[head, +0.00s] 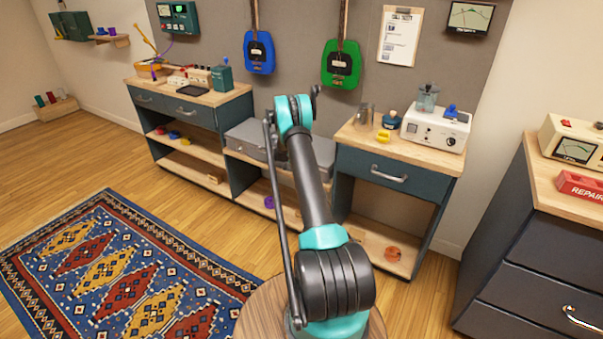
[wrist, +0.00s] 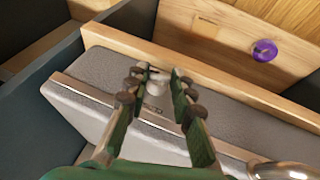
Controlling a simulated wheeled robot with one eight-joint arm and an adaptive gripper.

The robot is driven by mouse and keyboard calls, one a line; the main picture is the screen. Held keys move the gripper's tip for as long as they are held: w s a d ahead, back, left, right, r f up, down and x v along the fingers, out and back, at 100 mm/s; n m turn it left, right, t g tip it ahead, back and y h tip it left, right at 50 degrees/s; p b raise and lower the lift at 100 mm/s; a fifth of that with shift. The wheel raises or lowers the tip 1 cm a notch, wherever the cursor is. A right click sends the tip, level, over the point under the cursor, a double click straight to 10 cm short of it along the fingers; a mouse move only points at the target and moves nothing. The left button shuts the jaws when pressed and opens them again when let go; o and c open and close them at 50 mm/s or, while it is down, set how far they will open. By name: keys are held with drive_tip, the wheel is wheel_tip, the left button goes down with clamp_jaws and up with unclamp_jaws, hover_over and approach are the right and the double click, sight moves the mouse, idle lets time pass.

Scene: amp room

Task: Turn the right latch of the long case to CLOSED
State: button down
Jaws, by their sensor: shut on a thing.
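The long case (wrist: 95,78) is grey with a pale metal rim and lies flat in the bay between two cabinets. It also shows in the head view (head: 243,133), partly hidden behind my arm. My gripper (wrist: 158,74) is over the case's front edge, towards the left end of the case in the wrist view. Its two dark-padded fingers stand on either side of a small metal latch (wrist: 153,71) and are shut on it. The fingers partly cover the latch, and I cannot read any marking or tell its setting. In the head view my gripper is hidden behind my arm.
Dark cabinet walls close in beside the case. A purple ring-shaped object (wrist: 264,50) lies on the wooden shelf below. The right cabinet (head: 385,172) holds a glass, a yellow block and a white device (head: 436,128). The floor by the patterned rug (head: 120,270) is clear.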

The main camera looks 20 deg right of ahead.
drive_tip(key=shift+w+a+f+n+g+h, duration=0.1)
drive_tip(key=shift+w+n+g+h, duration=0.1)
drive_tip(key=shift+g+h, duration=0.5)
drive_tip(key=shift+w+a+f+n+g+h, duration=0.1)
drive_tip(key=shift+n+g+h, duration=0.1)
drive_tip(key=shift+g+h, duration=0.5)
drive_tip(key=c, duration=1.3)
unclamp_jaws()
drive_tip(key=v, duration=1.2)
drive_tip(key=shift+w, duration=0.2)
